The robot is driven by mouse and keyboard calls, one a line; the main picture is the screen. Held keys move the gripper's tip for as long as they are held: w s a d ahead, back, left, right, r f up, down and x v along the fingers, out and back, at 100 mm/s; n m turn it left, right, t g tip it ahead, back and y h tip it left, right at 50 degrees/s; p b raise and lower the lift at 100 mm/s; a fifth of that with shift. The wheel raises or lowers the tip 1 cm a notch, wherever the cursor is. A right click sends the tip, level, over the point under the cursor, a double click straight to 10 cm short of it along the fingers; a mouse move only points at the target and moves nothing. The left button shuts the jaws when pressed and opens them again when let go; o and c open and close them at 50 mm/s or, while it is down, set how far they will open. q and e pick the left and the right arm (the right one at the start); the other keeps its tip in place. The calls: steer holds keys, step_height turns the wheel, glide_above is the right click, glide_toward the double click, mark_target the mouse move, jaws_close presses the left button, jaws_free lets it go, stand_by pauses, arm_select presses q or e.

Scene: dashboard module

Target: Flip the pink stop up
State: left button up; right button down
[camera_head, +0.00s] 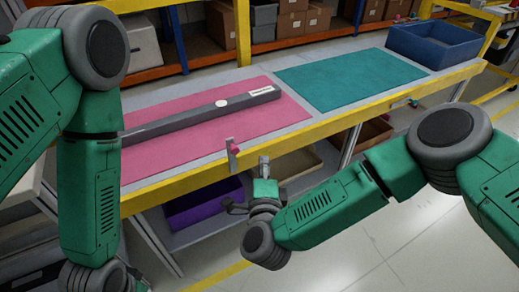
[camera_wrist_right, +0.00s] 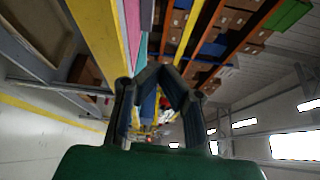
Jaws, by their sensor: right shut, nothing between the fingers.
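The pink stop (camera_head: 235,149) is a small pink piece on a grey bracket at the front yellow edge of the workbench, in the head view. Whether it is up or down is too small to tell. My right gripper (camera_head: 264,162) is just right of the stop and slightly lower in the picture, apart from it, pointing towards the bench. Its dark fingers also show in the right wrist view (camera_wrist_right: 163,72), closed together with nothing between them. The stop cannot be made out in the wrist view. My left arm comes down at the left; its gripper is not visible.
The bench has a yellow front rail (camera_head: 310,136). A long dark grey bar (camera_head: 190,117) lies on a pink mat (camera_head: 265,117). A teal mat (camera_head: 350,78) is beside it, with a blue tray (camera_head: 433,45) at the far right. Bins sit on the lower shelf.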

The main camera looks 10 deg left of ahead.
steer(key=s+d+f+n+g+y, duration=0.2)
steer(key=s+d+f+n+g, duration=0.15)
steer(key=s+f+n, duration=0.3)
steer(key=s+d+f+n+g+y, duration=0.1)
steer(key=s+d+f+n+g, duration=0.2)
steer(key=s+f+n+g, duration=0.3)
steer(key=s+d+f+n+g+h, duration=0.1)
steer(key=s+d+n+g+h, duration=0.1)
steer(key=s+d, duration=0.7)
steer(key=s+d+f+n+g+h, duration=0.1)
steer(key=s+d+n+g+h, duration=0.2)
steer(key=s+d, duration=0.6)
steer(key=d+g, duration=0.2)
steer(key=d, duration=0.4)
steer(key=shift+f, duration=0.15)
steer(key=shift+s+d+f+n, duration=0.15)
steer(key=shift+d+n, duration=0.1)
steer(key=shift+d, duration=0.15)
steer(key=shift+a, duration=0.25)
